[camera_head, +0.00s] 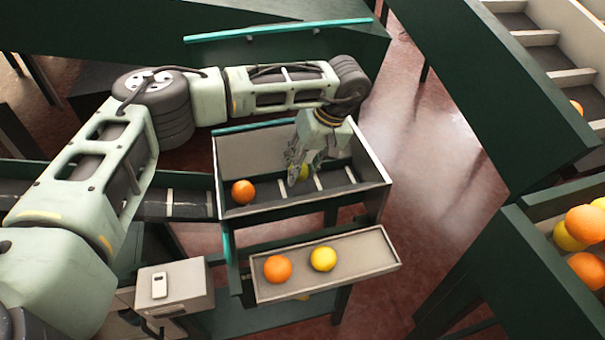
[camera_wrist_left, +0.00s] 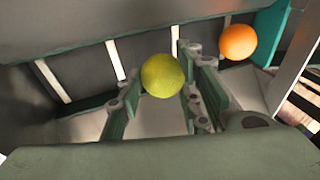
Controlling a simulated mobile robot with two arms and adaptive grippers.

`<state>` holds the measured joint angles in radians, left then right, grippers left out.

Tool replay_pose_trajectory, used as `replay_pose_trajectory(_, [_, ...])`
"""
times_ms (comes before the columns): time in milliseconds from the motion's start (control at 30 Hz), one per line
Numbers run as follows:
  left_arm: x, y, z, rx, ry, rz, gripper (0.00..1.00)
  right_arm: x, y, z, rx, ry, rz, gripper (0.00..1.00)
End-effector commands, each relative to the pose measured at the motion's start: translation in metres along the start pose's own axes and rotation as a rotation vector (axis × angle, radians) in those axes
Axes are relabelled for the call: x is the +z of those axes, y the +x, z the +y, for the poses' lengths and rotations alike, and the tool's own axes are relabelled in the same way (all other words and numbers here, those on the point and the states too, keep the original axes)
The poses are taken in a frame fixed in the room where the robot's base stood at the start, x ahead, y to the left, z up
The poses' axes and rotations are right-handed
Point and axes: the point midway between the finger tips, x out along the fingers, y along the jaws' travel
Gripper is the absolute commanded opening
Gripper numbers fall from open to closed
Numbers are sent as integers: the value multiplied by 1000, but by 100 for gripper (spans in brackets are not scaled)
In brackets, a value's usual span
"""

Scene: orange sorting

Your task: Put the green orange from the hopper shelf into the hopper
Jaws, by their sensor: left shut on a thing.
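The green orange (camera_head: 304,173) is a yellowish-green ball, partly hidden by my left gripper (camera_head: 298,170) in the head view. In the left wrist view the green orange (camera_wrist_left: 162,75) sits between the two fingers, which are shut on it. The gripper points down inside the hopper (camera_head: 370,165), above its slatted floor. I cannot tell whether the fruit touches the floor. An orange fruit (camera_head: 243,192) lies at the hopper's left end; it also shows in the left wrist view (camera_wrist_left: 238,42). My right gripper is not in view.
The hopper shelf (camera_head: 350,277) in front of the hopper holds an orange fruit (camera_head: 278,268) and a yellow fruit (camera_head: 323,259). A grey box (camera_head: 185,295) stands at its left. Dark green bins (camera_head: 545,265) with more fruit stand at the right, with open floor between.

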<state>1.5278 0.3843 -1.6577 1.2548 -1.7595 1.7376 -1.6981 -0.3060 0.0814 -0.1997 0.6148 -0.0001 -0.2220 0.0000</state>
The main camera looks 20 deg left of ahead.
Motion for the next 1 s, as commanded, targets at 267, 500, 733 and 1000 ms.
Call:
replay_pose_trajectory(267, [6,31,9,-1,0,-1,2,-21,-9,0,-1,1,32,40])
replay_pose_trajectory(500, [5,33,10,0,0,0,2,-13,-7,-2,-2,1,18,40])
replay_pose_trajectory(733, [5,33,10,0,0,-1,49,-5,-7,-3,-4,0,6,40])
replay_pose_trajectory(1000, [5,33,10,0,0,-1,52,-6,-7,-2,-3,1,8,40])
